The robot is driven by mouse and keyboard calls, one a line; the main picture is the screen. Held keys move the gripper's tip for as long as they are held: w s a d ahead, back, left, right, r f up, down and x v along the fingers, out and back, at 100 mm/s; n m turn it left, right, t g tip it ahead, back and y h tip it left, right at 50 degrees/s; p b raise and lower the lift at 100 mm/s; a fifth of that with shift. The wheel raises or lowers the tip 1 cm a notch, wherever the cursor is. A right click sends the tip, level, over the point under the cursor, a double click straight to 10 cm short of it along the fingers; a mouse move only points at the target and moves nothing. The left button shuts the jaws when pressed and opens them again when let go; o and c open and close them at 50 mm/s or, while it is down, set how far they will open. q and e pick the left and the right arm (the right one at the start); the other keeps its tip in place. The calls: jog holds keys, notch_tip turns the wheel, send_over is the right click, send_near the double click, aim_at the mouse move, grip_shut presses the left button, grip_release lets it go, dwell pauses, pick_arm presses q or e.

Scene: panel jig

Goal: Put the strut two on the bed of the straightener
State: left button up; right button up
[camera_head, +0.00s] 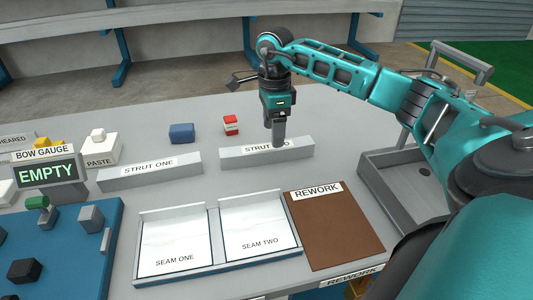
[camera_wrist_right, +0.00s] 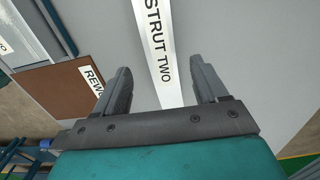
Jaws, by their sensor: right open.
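Strut two (camera_head: 240,154) is a long light-grey bar with a white label, lying on the grey table. It also shows in the right wrist view (camera_wrist_right: 154,40), running between the fingers. My right gripper (camera_head: 279,143) points down at the right half of strut two and covers part of its label. In the wrist view the right gripper (camera_wrist_right: 160,68) is open, one finger on each side of the bar. I cannot tell whether the fingers touch it. My left gripper is not in view. I see nothing labelled as the straightener.
Strut one (camera_head: 150,172) lies to the left. Seam one and seam two panels sit in a tray (camera_head: 213,240) in front, beside the brown rework mat (camera_head: 335,230). A bow gauge (camera_head: 46,172) reads EMPTY above a blue fixture board (camera_head: 60,250). Blue (camera_head: 181,133) and red (camera_head: 231,125) blocks stand behind.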

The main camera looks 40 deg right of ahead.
jog(key=shift+f, duration=0.9)
jog(key=f, duration=0.3)
jog(key=shift+w+d+f+b, duration=0.15)
jog(key=shift+d+f+b, duration=0.1)
jog(key=shift+f+b, duration=0.1)
jog(key=shift+f, duration=0.4)
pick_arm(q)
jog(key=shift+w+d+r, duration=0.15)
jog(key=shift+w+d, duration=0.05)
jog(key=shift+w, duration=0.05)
pick_arm(e)
jog(key=shift+c, duration=0.3)
jog(key=shift+r, duration=0.1)
grip_shut()
pick_arm(q)
jog(key=p, duration=0.1)
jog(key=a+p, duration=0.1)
jog(key=p, duration=0.1)
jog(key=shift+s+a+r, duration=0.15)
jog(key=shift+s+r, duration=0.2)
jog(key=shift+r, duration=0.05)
pick_arm(e)
notch_tip(320, 180, up, 20)
